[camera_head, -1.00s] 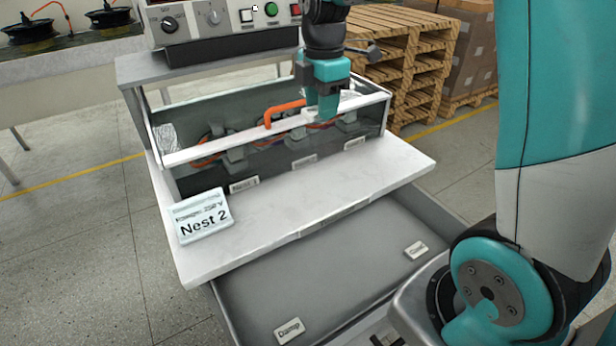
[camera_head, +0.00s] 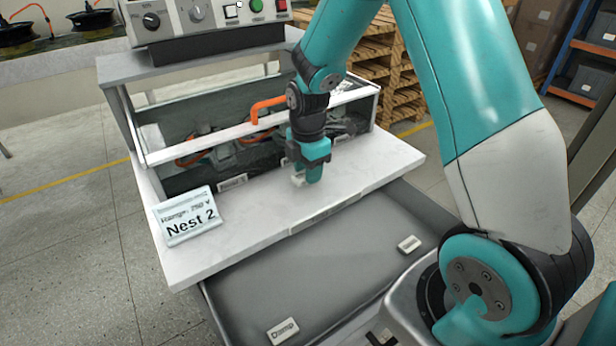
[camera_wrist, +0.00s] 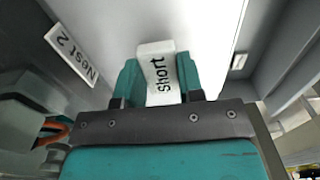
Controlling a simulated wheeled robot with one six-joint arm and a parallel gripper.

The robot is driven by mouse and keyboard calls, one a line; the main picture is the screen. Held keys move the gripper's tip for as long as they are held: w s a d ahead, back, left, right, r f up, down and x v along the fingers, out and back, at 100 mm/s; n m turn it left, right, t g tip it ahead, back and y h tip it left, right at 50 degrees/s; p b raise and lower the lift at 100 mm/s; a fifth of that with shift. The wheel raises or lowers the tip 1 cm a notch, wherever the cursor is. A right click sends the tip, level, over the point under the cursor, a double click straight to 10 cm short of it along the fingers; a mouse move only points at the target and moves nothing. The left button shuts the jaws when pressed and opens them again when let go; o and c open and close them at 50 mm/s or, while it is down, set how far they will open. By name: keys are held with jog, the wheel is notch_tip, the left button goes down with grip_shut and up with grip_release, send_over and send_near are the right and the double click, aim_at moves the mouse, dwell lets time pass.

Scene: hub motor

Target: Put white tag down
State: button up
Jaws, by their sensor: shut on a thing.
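A white tag (camera_wrist: 158,73) marked "short" is held between the two teal fingers of my gripper (camera_wrist: 159,82) in the wrist view. In the head view my gripper (camera_head: 307,178) points down over the white work surface (camera_head: 250,225), in front of the clear-fronted fixture. Only a pale bit of the tag (camera_head: 297,180) shows there beside the fingers. I cannot tell whether the tag touches the surface.
A "Nest 2" sign (camera_head: 188,216) stands at the surface's left. An orange handle (camera_head: 266,108) is on the fixture behind. A grey drawer (camera_head: 330,275) below holds a tag (camera_head: 283,330) and another tag (camera_head: 410,244). The surface's front middle is clear.

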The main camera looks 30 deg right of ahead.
jog(key=shift+f, duration=1.05)
jog(key=o, duration=0.9)
jog(key=shift+f, duration=0.1)
notch_tip(320, 180, up, 11)
jog(key=shift+p, duration=0.5)
jog(key=s+a+r+m+y, duration=0.1)
jog(key=s+a+r+m, duration=0.2)
jog(key=s+a, duration=0.3)
jog(key=s+a+r+m+y, duration=0.1)
jog(key=s+a+r+m, duration=0.3)
jog(key=s, duration=0.5)
jog(key=s+a+r+m+y, duration=0.2)
jog(key=s+a+r+m, duration=0.1)
jog(key=s+a, duration=0.4)
jog(key=shift+s+a+r+m, duration=0.25)
jog(key=shift+s+a+m, duration=0.1)
jog(key=shift+s+m, duration=0.15)
